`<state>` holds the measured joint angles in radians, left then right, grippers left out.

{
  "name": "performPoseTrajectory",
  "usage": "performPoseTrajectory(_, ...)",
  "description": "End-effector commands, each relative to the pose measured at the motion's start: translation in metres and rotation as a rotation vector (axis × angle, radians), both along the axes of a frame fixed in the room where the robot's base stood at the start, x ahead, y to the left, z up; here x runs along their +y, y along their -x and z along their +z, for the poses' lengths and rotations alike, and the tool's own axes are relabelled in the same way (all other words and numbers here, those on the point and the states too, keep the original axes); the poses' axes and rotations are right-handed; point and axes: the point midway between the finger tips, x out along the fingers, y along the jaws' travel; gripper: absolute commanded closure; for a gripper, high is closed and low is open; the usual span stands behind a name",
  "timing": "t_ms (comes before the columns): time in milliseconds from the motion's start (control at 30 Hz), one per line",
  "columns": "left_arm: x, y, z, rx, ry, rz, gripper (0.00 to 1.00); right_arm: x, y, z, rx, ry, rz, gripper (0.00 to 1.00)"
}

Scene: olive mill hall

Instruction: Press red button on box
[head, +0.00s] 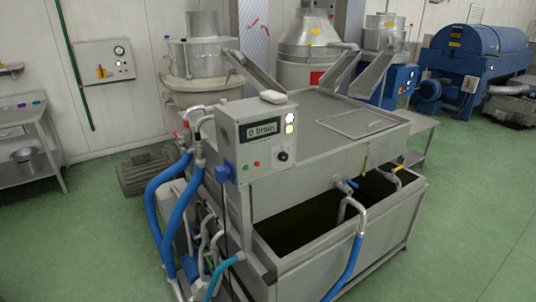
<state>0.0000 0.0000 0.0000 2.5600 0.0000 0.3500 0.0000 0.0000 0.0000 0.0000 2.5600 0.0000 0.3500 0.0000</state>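A grey control box (266,145) stands at the near left corner of a steel washing machine (320,165). Its dark display (263,129) reads "0 l/min". On the lower front of the box is a small red button (257,164), with a small green button (244,167) to its left and a black knob (282,156) to its right. Two pale round lights sit to the right of the display. Nothing covers the red button. Neither of my grippers is in the head view.
A blue connector (223,172) sits at the box's left edge, with blue hoses (172,215) below. An open tank (335,215) juts out in front. A wall panel (104,61) with a red and yellow switch hangs at the back left. Green floor is clear at front left and right.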

Motion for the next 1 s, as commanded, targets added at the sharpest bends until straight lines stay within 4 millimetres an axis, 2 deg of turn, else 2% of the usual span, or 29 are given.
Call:
performPoseTrajectory(33, 0.0, 0.0, 0.0, 0.0, 0.0, 0.0, 0.64, 0.0, 0.0, 0.0, 0.0, 0.0, 0.0, 0.65)
performPoseTrajectory(300, 0.0, 0.0, 0.0, 0.0, 0.0, 0.0, 0.64, 0.0, 0.0, 0.0, 0.0, 0.0, 0.0, 1.0)
performPoseTrajectory(1000, 0.0, 0.0, 0.0, 0.0, 0.0, 0.0, 0.64, 0.0, 0.0, 0.0, 0.0, 0.0, 0.0, 1.0)
